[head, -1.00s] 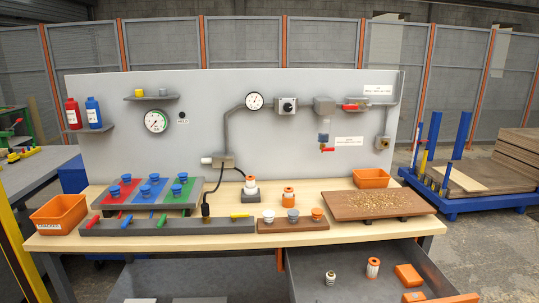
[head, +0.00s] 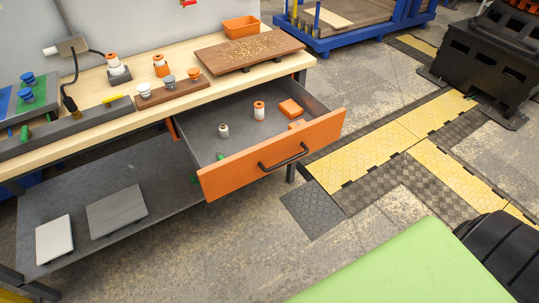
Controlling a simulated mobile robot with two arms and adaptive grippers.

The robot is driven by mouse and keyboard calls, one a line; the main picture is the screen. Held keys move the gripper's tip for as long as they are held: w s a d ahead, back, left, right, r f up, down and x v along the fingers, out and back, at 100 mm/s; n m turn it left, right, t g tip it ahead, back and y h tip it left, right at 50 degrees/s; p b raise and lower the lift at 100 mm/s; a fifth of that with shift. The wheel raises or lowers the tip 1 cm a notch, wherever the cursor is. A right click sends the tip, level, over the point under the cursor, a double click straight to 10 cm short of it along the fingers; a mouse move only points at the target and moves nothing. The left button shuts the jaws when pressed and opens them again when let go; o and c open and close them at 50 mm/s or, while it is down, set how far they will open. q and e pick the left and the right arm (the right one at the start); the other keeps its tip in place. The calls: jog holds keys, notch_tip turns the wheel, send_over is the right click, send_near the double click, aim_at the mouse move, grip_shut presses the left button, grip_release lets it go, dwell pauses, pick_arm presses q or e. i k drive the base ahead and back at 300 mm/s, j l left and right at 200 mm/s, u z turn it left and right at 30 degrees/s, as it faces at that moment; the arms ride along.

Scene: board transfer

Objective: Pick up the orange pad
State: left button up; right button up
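An orange block (head: 291,108) lies flat in the open drawer, towards its right back corner. A smaller orange piece (head: 296,124) lies just in front of it, partly hidden by the drawer front. I cannot tell for sure which of the two is the orange pad. Neither of my grippers is in view.
The drawer (head: 282,155) is pulled out below the workbench and also holds a white-and-orange cylinder (head: 259,111) and a small pale fitting (head: 223,130). A brown board (head: 222,60) with granules and an orange bin (head: 241,27) stand on the bench. Floor (head: 250,250) shows in front.

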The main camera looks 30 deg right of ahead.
aim_at(289, 109)
jog(key=u, duration=1.15)
jog(key=z, duration=2.2)
jog(key=i+l+u, duration=0.1)
jog(key=i+l, duration=0.1)
jog(key=i, duration=0.05)
